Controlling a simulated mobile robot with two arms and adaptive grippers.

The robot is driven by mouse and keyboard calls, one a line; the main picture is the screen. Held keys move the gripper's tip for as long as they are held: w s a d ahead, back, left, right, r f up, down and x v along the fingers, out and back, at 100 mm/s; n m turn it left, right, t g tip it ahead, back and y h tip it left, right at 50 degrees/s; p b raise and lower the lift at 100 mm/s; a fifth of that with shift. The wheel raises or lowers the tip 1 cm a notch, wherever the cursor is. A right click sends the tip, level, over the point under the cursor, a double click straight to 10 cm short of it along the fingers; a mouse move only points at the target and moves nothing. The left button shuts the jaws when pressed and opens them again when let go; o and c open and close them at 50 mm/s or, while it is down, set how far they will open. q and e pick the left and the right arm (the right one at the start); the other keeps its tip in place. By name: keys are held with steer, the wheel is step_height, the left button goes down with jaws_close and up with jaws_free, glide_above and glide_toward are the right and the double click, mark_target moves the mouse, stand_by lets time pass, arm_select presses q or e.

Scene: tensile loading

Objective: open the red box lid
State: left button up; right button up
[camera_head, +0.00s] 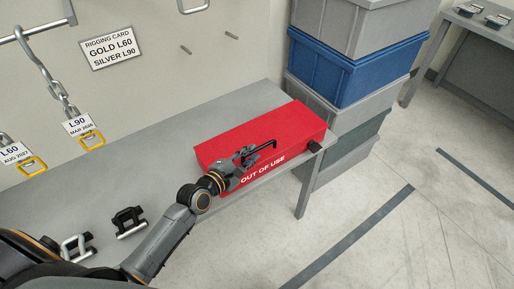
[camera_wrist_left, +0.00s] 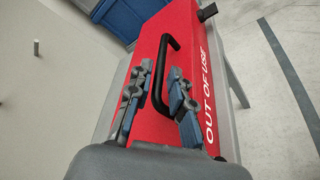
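The red box (camera_head: 285,128) lies on the grey bench with its lid (camera_wrist_left: 183,30) down flat. White "OUT OF USE" lettering runs along its front side. A black bar handle (camera_head: 266,148) stands on the lid; it also shows in the left wrist view (camera_wrist_left: 174,45). My left gripper (camera_head: 248,156) is over the box at the handle's near end. In the left wrist view its two fingers (camera_wrist_left: 158,82) are apart, with part of the handle in the gap between them. I cannot tell whether either finger touches the handle. My right gripper is out of view.
Stacked grey and blue crates (camera_head: 350,68) stand just beyond the box's right end. A black clamp (camera_head: 128,221) and a silver-and-black one (camera_head: 76,245) lie on the bench (camera_head: 120,172) at the lower left. Tagged chain links (camera_head: 92,139) hang at the wall. Floor to the right is clear.

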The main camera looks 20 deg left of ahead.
arm_select(q)
steer(key=shift+x, duration=1.9)
jaws_close()
